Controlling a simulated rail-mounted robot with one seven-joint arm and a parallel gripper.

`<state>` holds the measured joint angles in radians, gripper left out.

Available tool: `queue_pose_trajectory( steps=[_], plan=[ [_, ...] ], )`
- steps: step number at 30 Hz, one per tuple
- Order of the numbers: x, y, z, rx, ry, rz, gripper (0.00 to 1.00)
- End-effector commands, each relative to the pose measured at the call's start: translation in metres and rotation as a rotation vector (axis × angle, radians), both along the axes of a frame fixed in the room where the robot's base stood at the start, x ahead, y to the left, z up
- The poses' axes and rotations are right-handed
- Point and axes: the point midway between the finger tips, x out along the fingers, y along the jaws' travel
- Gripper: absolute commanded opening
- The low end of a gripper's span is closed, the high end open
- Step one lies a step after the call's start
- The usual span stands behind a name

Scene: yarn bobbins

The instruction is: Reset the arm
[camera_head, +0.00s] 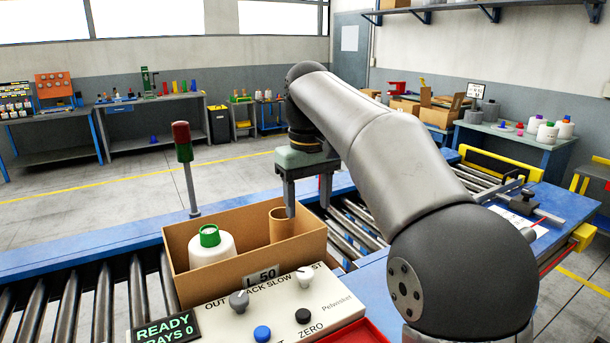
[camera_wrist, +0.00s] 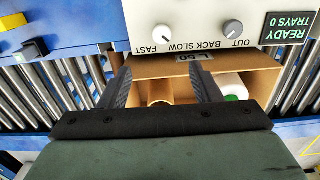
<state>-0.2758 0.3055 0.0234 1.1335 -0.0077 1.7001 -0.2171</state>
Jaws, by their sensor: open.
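My gripper (camera_head: 307,200) is open, with its fingers pointing down at the right end of a cardboard tray (camera_head: 213,284) in the head view. A brown cardboard tube (camera_head: 281,229) stands upright in the tray. One finger overlaps the tube's rim in the head view. In the wrist view the tube (camera_wrist: 160,93) shows between the spread fingers (camera_wrist: 163,75), with gaps on both sides; I cannot tell whether the fingertips reach below its rim. A white bobbin with a green top (camera_head: 211,247) stands at the tray's left and also shows in the wrist view (camera_wrist: 231,86).
A control panel (camera_head: 275,310) with knobs and buttons stands right in front of the tray. A red-capped signal post (camera_head: 187,165) rises behind it. Roller conveyors (camera_head: 105,295) run left and right. A table with several bobbins (camera_head: 510,138) stands at the right back. The floor behind is open.

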Motion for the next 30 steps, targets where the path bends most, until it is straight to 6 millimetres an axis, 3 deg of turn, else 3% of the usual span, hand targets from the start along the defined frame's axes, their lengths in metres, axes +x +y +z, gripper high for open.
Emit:
queue_pose_trajectory(
  steps=[5,8,15,21,25,30],
  plan=[
    [-0.031,-0.034,-0.027,0.0,-0.007,-0.089,0.58],
    [-0.06,-0.06,-0.055,0.002,-0.017,-0.162,0.58],
    [-0.164,-0.116,-0.149,0.009,-0.04,-0.357,0.58],
    [-0.238,-0.138,-0.214,0.015,-0.052,-0.472,0.58],
    [-0.26,-0.142,-0.234,0.017,-0.055,-0.503,0.58],
    [-0.265,-0.143,-0.239,0.017,-0.054,-0.51,0.58]
  ],
)
